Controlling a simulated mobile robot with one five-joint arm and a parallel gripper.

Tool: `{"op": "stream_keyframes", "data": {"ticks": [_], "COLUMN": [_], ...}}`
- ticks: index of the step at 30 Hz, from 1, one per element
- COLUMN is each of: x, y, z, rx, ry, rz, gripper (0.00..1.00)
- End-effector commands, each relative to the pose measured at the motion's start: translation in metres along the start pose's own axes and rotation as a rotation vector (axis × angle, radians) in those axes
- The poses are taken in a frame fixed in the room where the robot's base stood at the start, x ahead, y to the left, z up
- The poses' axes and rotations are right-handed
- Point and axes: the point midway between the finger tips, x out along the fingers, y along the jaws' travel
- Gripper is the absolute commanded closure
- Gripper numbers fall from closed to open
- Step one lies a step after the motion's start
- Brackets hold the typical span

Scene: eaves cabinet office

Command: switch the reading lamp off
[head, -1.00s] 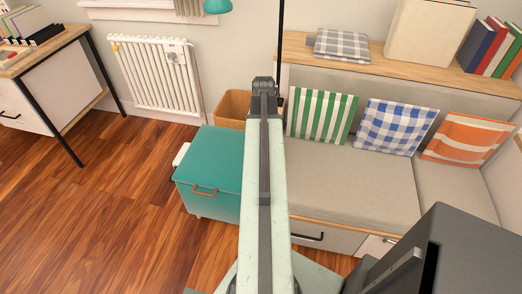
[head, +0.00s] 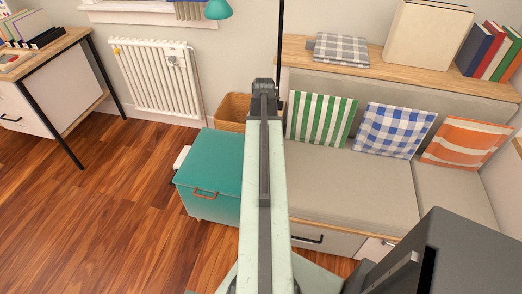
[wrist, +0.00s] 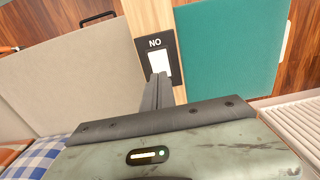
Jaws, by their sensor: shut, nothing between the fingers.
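The reading lamp's teal shade (head: 217,9) is at the top edge of the head view, partly cut off; whether it is lit cannot be told. A dark upright pole (head: 281,40) stands right of it. In the wrist view, a black switch plate (wrist: 174,45) with a white rocker (wrist: 159,64) and upside-down lettering reading "NO" is on a light wood strip. My gripper (wrist: 158,78) is shut and empty, its tips overlapping the rocker's lower part in the picture; contact cannot be told. In the head view my arm's end hides the fingertips.
A teal chest (head: 214,165) stands left of my arm, with a wicker basket (head: 233,108) behind it and a white radiator (head: 155,75) at the wall. The cushioned bench (head: 350,190) and wood shelf (head: 405,67) fill the right. Open floor (head: 110,215) lies at left.

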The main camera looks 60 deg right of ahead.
Motion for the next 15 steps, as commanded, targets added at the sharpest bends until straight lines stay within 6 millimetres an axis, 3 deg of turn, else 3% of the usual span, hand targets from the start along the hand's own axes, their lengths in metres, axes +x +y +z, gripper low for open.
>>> {"op": "stream_keyframes", "data": {"ticks": [1, 15], "x": [-0.01, -0.051], "y": [0.0, 0.0], "z": [0.0, 0.0], "rx": [0.0, -0.001], "ry": [0.0, 0.0], "rz": [0.0, 0.0], "gripper": [1.0, 1.0]}}
